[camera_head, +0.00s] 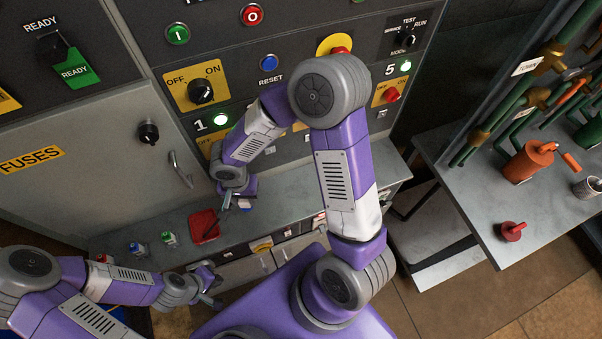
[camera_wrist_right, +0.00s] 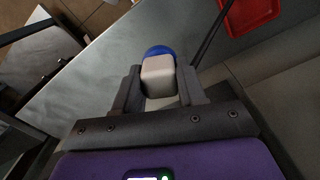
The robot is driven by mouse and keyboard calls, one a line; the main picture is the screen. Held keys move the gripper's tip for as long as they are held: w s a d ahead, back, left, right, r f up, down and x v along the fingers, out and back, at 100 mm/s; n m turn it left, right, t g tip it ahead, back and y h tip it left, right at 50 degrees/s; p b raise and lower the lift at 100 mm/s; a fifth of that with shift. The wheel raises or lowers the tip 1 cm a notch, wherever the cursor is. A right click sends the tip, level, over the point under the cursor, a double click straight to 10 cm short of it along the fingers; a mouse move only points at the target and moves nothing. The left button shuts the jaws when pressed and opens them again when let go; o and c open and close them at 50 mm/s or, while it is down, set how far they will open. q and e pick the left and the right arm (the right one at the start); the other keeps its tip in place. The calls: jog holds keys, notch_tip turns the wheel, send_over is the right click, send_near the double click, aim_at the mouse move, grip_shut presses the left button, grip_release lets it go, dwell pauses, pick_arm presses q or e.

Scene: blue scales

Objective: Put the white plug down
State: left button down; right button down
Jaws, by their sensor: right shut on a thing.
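The white plug (camera_wrist_right: 158,75), a pale block with a blue end, is between the fingers of my right gripper (camera_wrist_right: 160,92) in the right wrist view. The fingers are shut on it, and it is over the grey shelf; whether it touches the shelf I cannot tell. In the head view my right gripper (camera_head: 228,201) is over the shelf, right of the red tray (camera_head: 204,227), and the plug is mostly hidden. My left gripper (camera_head: 213,286) is low, in front of the shelf edge; its fingers are too small to judge.
The grey shelf (camera_head: 285,196) runs below the switch panel (camera_head: 270,68). Plugs with blue (camera_head: 135,248), green (camera_head: 168,238) and red (camera_head: 103,258) tops stand on its left part. The red tray also shows in the wrist view (camera_wrist_right: 252,14). A side table (camera_head: 480,215) with valves stands at right.

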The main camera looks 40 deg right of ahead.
jog(key=shift+w, duration=0.15)
jog(key=f, duration=0.3)
jog(key=f+b, duration=0.1)
jog(key=f, duration=0.1)
jog(key=shift+s+f, duration=0.25)
jog(key=shift+f, duration=0.05)
jog(key=shift+f+b, duration=0.5)
jog(key=shift+f, duration=1.65)
jog(key=shift+f, duration=0.1)
jog(key=c, duration=0.7)
grip_release()
jog(key=shift+o, duration=0.3)
